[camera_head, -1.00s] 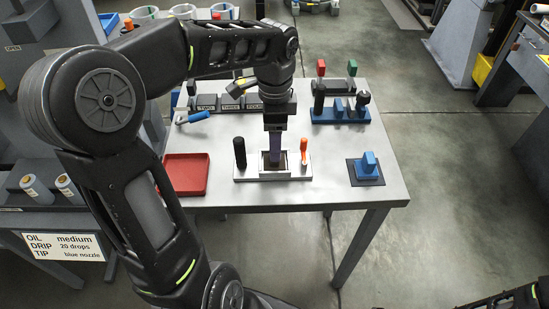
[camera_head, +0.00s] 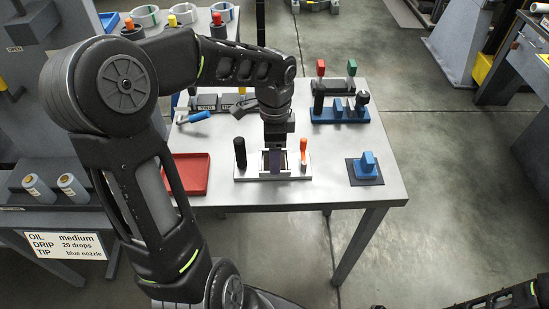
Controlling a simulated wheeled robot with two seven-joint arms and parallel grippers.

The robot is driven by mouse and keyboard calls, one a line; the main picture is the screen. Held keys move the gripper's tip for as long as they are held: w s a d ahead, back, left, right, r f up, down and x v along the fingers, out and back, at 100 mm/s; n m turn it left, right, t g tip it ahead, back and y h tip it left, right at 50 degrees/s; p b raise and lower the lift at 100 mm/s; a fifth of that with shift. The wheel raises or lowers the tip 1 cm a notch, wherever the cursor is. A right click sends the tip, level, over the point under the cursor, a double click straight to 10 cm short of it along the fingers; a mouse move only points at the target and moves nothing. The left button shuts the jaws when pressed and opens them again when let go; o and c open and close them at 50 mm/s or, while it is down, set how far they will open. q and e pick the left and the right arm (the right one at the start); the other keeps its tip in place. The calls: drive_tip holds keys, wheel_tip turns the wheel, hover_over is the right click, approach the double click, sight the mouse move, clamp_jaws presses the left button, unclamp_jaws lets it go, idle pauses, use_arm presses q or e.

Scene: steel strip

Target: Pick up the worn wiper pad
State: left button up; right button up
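A white holder (camera_head: 245,174) stands near the front middle of the table. A dark, purplish block (camera_head: 276,161), perhaps the worn wiper pad, shows in its central slot. My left gripper (camera_head: 276,149) points down right over this slot. Its fingers are dark and largely hidden by the wrist, so I cannot tell whether they are shut on the block. A black handle (camera_head: 240,153) stands upright at the holder's left end and an orange one (camera_head: 303,151) at its right end. My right gripper is out of view; only part of that arm shows at the bottom right.
A red tray (camera_head: 190,173) lies left of the holder. A blue block on a dark base (camera_head: 367,166) sits to the right. A blue-handled tool (camera_head: 193,117) lies at the back left.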

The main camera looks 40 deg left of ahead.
use_arm(q)
clamp_jaws()
idle(0.8)
drive_tip(key=shift+r, duration=0.1)
wheel_tip(320, 180, up, 10)
drive_tip(key=shift+f+b, duration=0.1)
drive_tip(key=shift+b, duration=0.3)
idle(0.4)
